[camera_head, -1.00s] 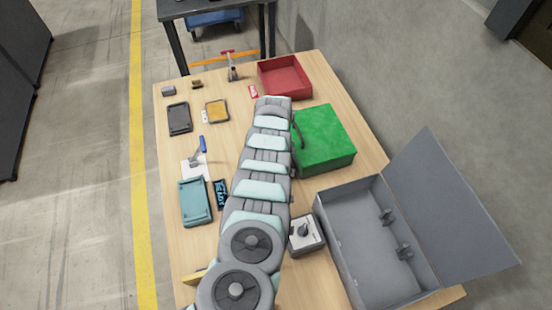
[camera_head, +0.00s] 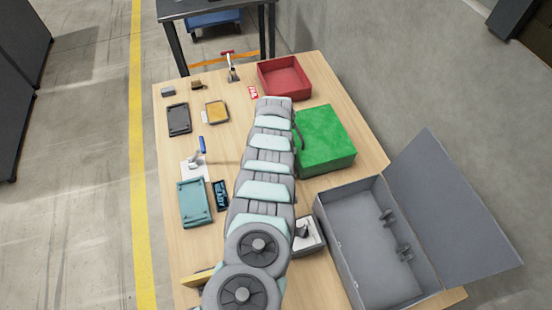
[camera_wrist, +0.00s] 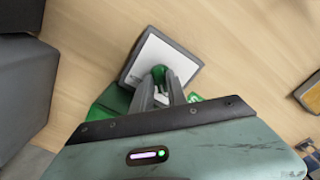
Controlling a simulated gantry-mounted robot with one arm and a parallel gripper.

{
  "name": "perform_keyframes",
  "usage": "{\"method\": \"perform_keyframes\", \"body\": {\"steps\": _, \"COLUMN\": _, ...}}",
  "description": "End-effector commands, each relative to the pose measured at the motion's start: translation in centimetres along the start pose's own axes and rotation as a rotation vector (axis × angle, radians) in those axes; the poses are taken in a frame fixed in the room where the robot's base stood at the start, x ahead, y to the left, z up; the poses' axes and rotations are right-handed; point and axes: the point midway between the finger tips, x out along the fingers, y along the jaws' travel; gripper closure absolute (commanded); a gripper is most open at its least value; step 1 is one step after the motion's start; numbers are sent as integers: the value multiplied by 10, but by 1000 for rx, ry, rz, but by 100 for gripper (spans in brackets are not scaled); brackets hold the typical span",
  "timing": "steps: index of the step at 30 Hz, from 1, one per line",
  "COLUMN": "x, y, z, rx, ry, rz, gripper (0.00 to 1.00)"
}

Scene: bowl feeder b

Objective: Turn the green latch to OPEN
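The green latch (camera_wrist: 160,72) shows in the wrist view as a green knob on a white-faced box (camera_wrist: 150,53) with a dark grey rim. My gripper (camera_wrist: 161,82) points at it. Its two grey fingers reach the knob, with green showing between and just beyond their tips. I cannot tell whether they press on the knob. The fingers hide part of the knob. A green label (camera_wrist: 195,98) with a white letter is partly visible beside the fingers; its word cannot be read. In the head view, I cannot make out the latch or my fingertips.
An open grey case (camera_head: 330,228) stands at the right table edge, with a grey-and-white switch box (camera_head: 312,236) beside it. A green block (camera_head: 325,138) and a red tray (camera_head: 285,77) stand right of my arm. Small trays and a blue-handled clamp (camera_head: 202,145) lie left.

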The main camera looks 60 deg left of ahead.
Motion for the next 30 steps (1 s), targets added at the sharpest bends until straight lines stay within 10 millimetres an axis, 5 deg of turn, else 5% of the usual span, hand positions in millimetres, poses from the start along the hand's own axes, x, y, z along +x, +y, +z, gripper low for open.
{"method": "perform_keyframes", "body": {"steps": 5, "x": -1, "y": 0, "z": 0, "rx": 1, "ry": 1, "rz": 0, "gripper": 66}}
{"method": "perform_keyframes", "body": {"steps": 14, "x": -5, "y": 0, "z": -1, "rx": 1, "ry": 1, "rz": -1, "gripper": 65}}
{"method": "perform_keyframes", "body": {"steps": 30, "x": -95, "y": 1, "z": -2, "rx": 2, "ry": 2, "rz": -1, "gripper": 65}}
